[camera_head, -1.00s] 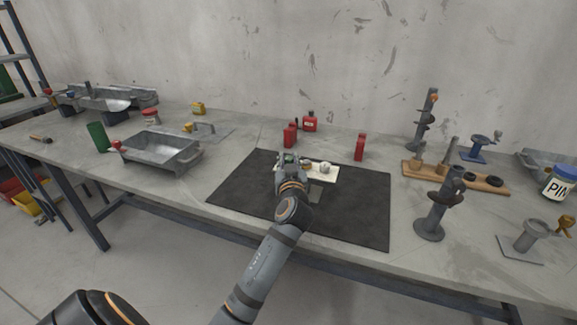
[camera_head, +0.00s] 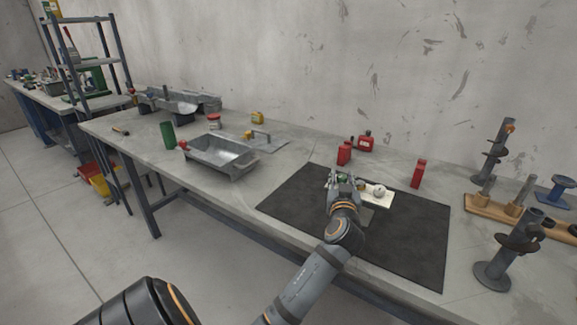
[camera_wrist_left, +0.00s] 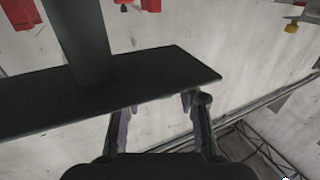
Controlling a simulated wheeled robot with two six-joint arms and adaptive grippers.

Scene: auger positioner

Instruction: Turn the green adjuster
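The green adjuster (camera_head: 343,178) is a small green piece at the left end of a pale plate (camera_head: 374,191) standing on the black mat. A round whitish knob (camera_head: 379,190) sits at the plate's right part. My left gripper (camera_head: 343,176) is at the adjuster and partly hides it; I cannot tell whether they touch. In the left wrist view, the left gripper's fingers (camera_wrist_left: 158,106) are spread apart beside the edge of a dark slab (camera_wrist_left: 135,87) with a dark post (camera_wrist_left: 84,40). The green adjuster does not show in that view. My right gripper is not in view.
Red bottles (camera_head: 344,153) stand behind the mat (camera_head: 405,240), with another red container (camera_head: 418,174) to the right. A metal tray (camera_head: 222,158) and green cylinder (camera_head: 168,135) are left. Auger stands (camera_head: 494,278) are right. The front of the mat is mostly clear.

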